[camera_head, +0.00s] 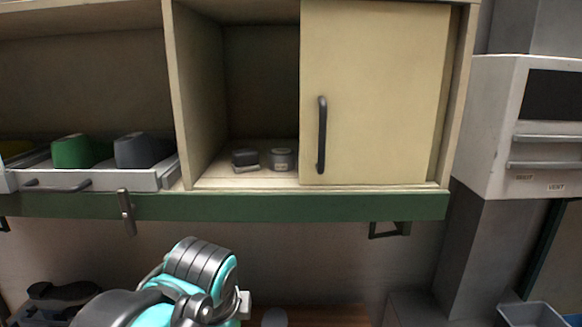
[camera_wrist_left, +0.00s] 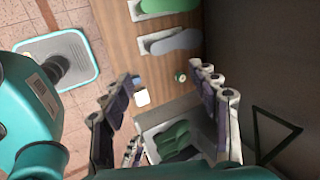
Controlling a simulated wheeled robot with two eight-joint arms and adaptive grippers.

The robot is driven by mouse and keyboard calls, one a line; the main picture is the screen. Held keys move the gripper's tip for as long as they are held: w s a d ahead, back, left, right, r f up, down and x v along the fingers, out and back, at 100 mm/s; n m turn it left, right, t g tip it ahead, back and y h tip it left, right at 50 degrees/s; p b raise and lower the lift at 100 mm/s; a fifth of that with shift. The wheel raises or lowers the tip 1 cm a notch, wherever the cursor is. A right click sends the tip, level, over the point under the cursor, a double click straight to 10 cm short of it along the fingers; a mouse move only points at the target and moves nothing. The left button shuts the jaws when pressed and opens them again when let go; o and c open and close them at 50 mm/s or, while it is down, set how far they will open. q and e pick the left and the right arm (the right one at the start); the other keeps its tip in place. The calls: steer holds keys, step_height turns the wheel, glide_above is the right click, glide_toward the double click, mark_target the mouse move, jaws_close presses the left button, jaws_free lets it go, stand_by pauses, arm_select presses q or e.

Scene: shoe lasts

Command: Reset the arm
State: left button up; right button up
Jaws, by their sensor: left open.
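My left arm (camera_head: 200,270), teal with dark grey joints, comes up from the bottom left in the head view, below the front edge of the cabinet. Its gripper is not clearly seen there. In the left wrist view the left gripper (camera_wrist_left: 165,78) shows two grey fingers spread apart with nothing between them. Beyond the fingers, a wooden bench top (camera_wrist_left: 118,45) shows below. My right gripper is in neither view.
An open cabinet holds a dark brush-like block (camera_head: 245,158) and a small tin (camera_head: 282,159) beside a sliding door (camera_head: 380,95). A pulled-out tray (camera_head: 150,181) holds green and grey lasts. A triangular bracket (camera_wrist_left: 274,135) and a bin of green lasts (camera_wrist_left: 172,140) are near the gripper.

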arm_select(q)
steer(key=s+a+f+n+b, duration=0.2)
steer(key=f+n+b, duration=0.2)
steer(key=f, duration=0.8)
steer(key=s+a+f+n+t+b, duration=0.1)
steer(key=f+n+b, duration=0.4)
steer(key=f, duration=0.6)
steer(key=s+a+f+n+t+b, duration=0.1)
steer(key=s+a+f+n+b, duration=0.1)
steer(key=f+n+b, duration=0.3)
step_height(320, 180, down, 8)
steer(key=a+n, duration=0.1)
steer(key=n, duration=0.2)
steer(key=shift+s+a+r+n+h, duration=0.2)
steer(key=shift+s+a+n+h, duration=0.1)
steer(key=shift+s, duration=0.1)
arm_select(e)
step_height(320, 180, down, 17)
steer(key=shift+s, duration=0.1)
